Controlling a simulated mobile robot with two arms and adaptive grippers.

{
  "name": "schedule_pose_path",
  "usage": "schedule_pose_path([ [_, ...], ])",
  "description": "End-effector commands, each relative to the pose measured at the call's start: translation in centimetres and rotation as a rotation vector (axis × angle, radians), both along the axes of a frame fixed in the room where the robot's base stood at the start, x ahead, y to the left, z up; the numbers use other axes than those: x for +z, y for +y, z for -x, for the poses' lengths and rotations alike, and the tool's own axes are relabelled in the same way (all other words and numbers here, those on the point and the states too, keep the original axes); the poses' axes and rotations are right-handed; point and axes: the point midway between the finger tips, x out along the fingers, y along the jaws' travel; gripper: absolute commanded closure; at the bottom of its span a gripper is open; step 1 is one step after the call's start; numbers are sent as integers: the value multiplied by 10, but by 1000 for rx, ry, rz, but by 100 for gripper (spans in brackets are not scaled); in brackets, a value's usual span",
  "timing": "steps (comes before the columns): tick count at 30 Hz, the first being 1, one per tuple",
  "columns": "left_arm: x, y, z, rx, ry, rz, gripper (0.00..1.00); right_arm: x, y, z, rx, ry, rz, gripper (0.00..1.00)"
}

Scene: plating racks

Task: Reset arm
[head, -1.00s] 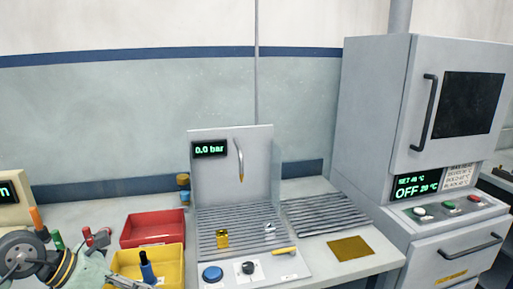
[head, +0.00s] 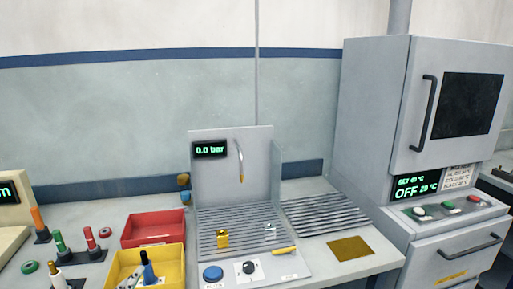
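Neither of my grippers shows in the head view now, and no arm of mine is in the picture. The task names no object. The bench (head: 350,268) with its station lies in front of me. The display (head: 209,149) reads 0.0 bar.
A red bin (head: 153,216) and a yellow bin (head: 172,255) holding a blue-handled item (head: 148,272) stand left. Green (head: 60,241) and red (head: 90,238) upright tools are further left. An oven-like cabinet (head: 385,110) reading OFF 20 °C stands right, door shut.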

Motion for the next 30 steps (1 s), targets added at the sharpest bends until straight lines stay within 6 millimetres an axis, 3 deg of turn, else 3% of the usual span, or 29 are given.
schedule_pose_path([
  [1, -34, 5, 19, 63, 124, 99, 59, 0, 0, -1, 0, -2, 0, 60],
  [3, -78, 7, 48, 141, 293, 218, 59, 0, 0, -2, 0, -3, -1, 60],
  [6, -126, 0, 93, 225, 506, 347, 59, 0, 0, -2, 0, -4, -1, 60],
  [12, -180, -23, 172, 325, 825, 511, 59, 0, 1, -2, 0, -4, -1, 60],
  [18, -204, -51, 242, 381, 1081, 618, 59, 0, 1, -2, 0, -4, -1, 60],
  [26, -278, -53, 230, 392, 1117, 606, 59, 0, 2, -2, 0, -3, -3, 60],
  [30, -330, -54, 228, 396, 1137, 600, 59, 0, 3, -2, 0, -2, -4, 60],
])
